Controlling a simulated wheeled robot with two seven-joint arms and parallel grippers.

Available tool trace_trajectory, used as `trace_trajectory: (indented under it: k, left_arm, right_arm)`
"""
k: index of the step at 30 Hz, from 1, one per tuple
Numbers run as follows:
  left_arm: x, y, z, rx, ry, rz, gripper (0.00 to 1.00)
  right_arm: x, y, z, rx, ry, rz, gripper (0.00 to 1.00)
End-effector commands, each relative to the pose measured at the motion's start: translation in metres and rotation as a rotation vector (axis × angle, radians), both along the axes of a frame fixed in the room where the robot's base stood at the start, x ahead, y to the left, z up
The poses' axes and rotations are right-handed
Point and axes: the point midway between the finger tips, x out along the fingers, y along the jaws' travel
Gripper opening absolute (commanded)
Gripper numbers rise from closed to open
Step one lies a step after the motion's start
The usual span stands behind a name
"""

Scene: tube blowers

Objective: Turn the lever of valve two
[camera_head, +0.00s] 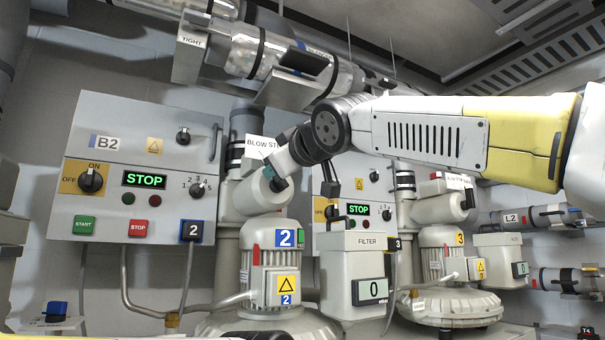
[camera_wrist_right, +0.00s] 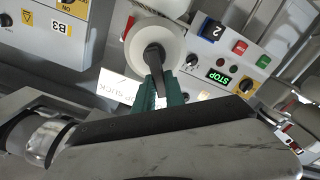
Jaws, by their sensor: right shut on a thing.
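The valve of unit two is a pale grey cylindrical body (camera_head: 250,195) above the motor marked 2 (camera_head: 268,262). My right gripper (camera_head: 273,178) reaches it from the upper right. In the right wrist view the round white valve end (camera_wrist_right: 142,32) faces me, with a dark lever (camera_wrist_right: 154,60) pointing down from its hub. The teal fingertips of my right gripper (camera_wrist_right: 160,92) are shut on the lever's lower end. In the head view the gripper and wrist hide most of the lever. My left gripper is not in view.
The B2 control box (camera_head: 145,160) stands left of the valve, its display reading STOP. A white label (camera_head: 261,143) is just above the valve. The filter box (camera_head: 352,265) and unit three's motor (camera_head: 440,255) stand to the right. Metal pipes (camera_head: 255,52) run overhead.

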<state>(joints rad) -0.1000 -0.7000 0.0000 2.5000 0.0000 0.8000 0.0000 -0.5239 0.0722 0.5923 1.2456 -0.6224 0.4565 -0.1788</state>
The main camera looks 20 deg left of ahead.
Motion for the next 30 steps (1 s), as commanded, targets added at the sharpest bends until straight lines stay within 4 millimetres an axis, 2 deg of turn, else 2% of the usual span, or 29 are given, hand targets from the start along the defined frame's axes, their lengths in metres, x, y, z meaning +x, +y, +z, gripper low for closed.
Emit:
trace_trajectory:
  k: [10, 25, 26, 27, 29, 30]
  left_arm:
    - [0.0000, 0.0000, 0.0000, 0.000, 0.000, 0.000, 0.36]
    - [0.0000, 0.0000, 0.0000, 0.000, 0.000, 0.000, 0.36]
    - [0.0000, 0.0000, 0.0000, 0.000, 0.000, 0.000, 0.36]
    - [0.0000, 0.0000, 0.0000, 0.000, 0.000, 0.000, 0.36]
    - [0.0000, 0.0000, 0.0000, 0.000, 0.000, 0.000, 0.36]
    - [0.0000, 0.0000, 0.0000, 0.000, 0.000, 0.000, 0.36]
  right_arm:
    - [-0.0020, 0.0022, -0.0041, -0.087, -0.097, -0.001, 0.00]
    - [-0.0022, 0.0025, -0.0048, -0.099, -0.111, -0.001, 0.00]
    - [-0.0022, 0.0025, -0.0048, -0.099, -0.111, -0.001, 0.18]
    - [-0.0022, 0.0026, -0.0047, -0.099, -0.111, -0.001, 0.26]
    - [-0.0023, 0.0026, -0.0045, -0.098, -0.111, -0.001, 0.36]
    - [-0.0024, 0.0025, -0.0044, -0.099, -0.111, -0.001, 0.36]
